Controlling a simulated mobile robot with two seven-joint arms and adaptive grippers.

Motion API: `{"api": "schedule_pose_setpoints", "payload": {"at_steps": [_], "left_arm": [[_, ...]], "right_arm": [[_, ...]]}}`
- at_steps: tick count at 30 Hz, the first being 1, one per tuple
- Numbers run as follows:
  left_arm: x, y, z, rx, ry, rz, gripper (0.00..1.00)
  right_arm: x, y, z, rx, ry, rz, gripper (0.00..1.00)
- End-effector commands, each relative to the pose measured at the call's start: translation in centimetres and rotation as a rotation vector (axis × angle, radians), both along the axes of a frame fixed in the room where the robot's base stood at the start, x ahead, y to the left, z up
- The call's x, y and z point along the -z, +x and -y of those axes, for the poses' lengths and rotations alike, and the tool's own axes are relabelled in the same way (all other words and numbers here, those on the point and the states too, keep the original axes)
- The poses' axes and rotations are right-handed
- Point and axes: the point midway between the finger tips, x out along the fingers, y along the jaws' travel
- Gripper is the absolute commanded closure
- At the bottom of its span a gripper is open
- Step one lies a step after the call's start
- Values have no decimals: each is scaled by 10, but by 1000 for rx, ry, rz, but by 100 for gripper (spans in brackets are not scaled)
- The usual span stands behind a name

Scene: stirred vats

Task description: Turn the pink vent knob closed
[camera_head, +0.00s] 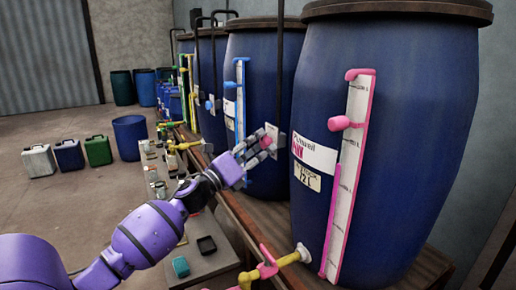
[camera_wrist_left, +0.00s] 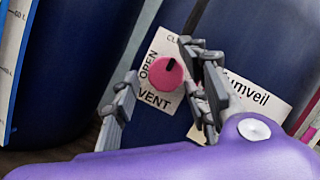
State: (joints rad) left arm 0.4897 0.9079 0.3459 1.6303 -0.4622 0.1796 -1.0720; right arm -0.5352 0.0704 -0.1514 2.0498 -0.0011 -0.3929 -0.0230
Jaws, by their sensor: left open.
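The pink vent knob (camera_wrist_left: 165,80) sits on a white plate (camera_wrist_left: 146,93) on a blue vat in the left wrist view. The plate reads OPEN and VENT, with a partly hidden word starting "CL". A black mark on the knob points up toward that word. In the head view the knob (camera_head: 271,131) is partly covered by my gripper's fingers. My left gripper (camera_head: 257,150) is open; in the left wrist view its fingers (camera_wrist_left: 160,88) lie on either side of the knob. I cannot tell whether they touch it. My right gripper is not in view.
The nearest blue vat (camera_head: 400,130) has a pink-framed gauge (camera_head: 353,150) and a pink valve handle (camera_head: 267,263) low in front. A bench (camera_head: 207,255) with small items runs below my arm. Jerrycans (camera_head: 69,154) stand on open floor at left.

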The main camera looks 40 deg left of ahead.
Motion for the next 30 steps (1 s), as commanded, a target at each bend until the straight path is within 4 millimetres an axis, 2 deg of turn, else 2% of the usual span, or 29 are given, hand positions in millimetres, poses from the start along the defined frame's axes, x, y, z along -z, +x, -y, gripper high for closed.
{"api": "schedule_pose_setpoints", "payload": {"at_steps": [5, 12, 18, 24, 30], "left_arm": [[7, -18, -3, 0, -2, -2, 58], [24, -67, -10, -1, -3, -4, 58], [34, -99, -16, -3, -2, -3, 58], [37, -112, -17, -2, 0, -2, 58], [37, -113, -18, -2, 0, -2, 58]], "right_arm": [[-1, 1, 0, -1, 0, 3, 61], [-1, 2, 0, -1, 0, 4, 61], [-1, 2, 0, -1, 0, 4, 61], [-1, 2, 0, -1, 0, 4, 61], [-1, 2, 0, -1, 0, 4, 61]]}}
